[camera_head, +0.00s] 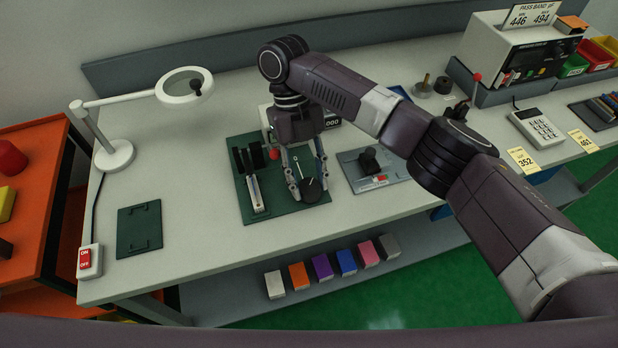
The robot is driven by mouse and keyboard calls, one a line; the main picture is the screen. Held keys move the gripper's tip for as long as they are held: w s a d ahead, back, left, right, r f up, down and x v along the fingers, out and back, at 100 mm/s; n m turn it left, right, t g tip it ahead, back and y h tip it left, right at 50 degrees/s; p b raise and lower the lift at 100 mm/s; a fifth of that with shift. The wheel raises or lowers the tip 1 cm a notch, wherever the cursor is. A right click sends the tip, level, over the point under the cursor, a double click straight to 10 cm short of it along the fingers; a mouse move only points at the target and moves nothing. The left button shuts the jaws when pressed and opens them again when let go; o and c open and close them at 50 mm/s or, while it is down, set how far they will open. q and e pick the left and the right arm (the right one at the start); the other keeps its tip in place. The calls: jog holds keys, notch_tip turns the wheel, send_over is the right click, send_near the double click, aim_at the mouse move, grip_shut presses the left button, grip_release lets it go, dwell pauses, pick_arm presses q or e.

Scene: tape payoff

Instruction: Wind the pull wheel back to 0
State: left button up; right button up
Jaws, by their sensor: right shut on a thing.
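The pull wheel (312,191) appears as a small dark round knob on a dark green plate (285,207) on the bench. My right gripper (307,186) comes down over it from above. Its two fingers are shut on the wheel, one on each side. A readout (332,122) behind my right gripper is partly hidden, and the digits that show look like 000. A red knob (274,154) and a black upright piece with a pale strip (252,180) are left of the gripper. My left gripper is not in view.
A magnifier lamp (185,88), an empty green mat (139,229) and an ON/OFF switch (90,262) are at the left. A grey plate with a black part (369,161) lies right of the wheel. A tester box (512,55) stands at the back right.

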jog(key=shift+r+n+t+h, duration=0.1)
jog(key=shift+n+t+h, duration=0.2)
jog(key=shift+n, duration=0.6)
jog(key=shift+a+n, duration=0.1)
jog(key=shift+n, duration=0.8)
jog(key=n+b, duration=0.1)
jog(key=n+t+h+b, duration=0.1)
jog(key=shift+f+b, duration=0.3)
jog(key=shift+b, duration=0.05)
jog(key=shift+s+r+n+b, duration=0.1)
jog(key=shift+r+n+b, duration=0.1)
jog(key=shift+n+b, duration=0.65)
jog(key=o, duration=1.2)
jog(key=shift+c, duration=0.2)
